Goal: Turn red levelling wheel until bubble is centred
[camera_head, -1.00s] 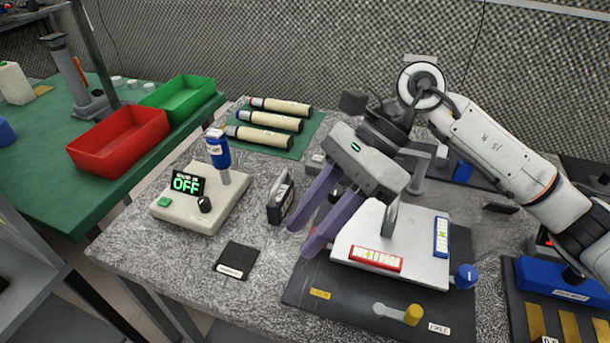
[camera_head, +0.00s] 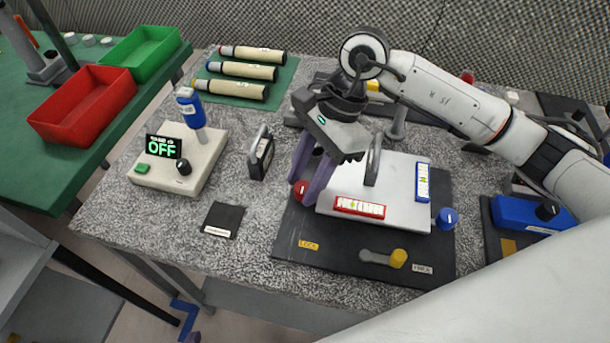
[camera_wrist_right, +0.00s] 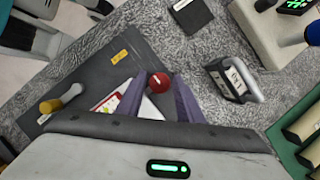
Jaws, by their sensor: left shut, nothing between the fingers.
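The red levelling wheel (camera_head: 301,189) is at the left corner of the white levelling plate (camera_head: 400,171), partly hidden by my right gripper. My right gripper (camera_head: 298,190) has its purple fingers pointing down, one on each side of the wheel. In the right wrist view, the fingers (camera_wrist_right: 161,77) are open and the red wheel (camera_wrist_right: 160,82) shows between their tips, with gaps on both sides. The red-framed bubble vial (camera_head: 359,207) lies along the plate's front edge. Its bubble is too small to place exactly. My left gripper is not in view.
A blue wheel (camera_head: 446,218) and blue-framed vial (camera_head: 423,182) are on the plate's right. A metal handle (camera_head: 373,160) rises from the plate. A yellow-knobbed lever (camera_head: 398,258) lies in front.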

